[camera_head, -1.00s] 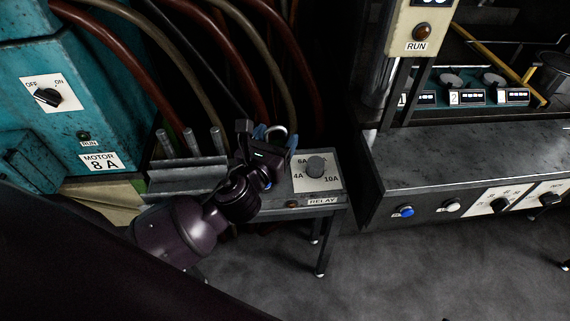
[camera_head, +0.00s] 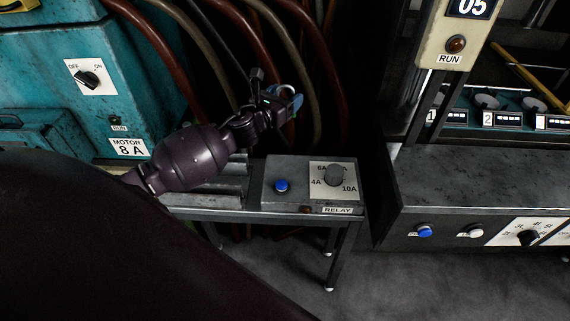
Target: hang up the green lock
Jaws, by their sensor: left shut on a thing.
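My left gripper (camera_head: 284,101) is raised above and behind the relay box, its blue fingertips shut on a lock. Only the pale curved shackle of the lock (camera_head: 287,88) shows clearly. Its body is hidden by the gripper, so I cannot tell its colour. The lock is clear of the relay box and in front of the dark hoses. My right gripper is not in view.
The relay box (camera_head: 284,204) with a blue button (camera_head: 282,186) and a dial (camera_head: 334,174) stands on a small metal table. The teal motor cabinet (camera_head: 55,60) is at left. A grey bench (camera_head: 480,180) with buttons stands at right. Thick hoses (camera_head: 160,70) hang behind.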

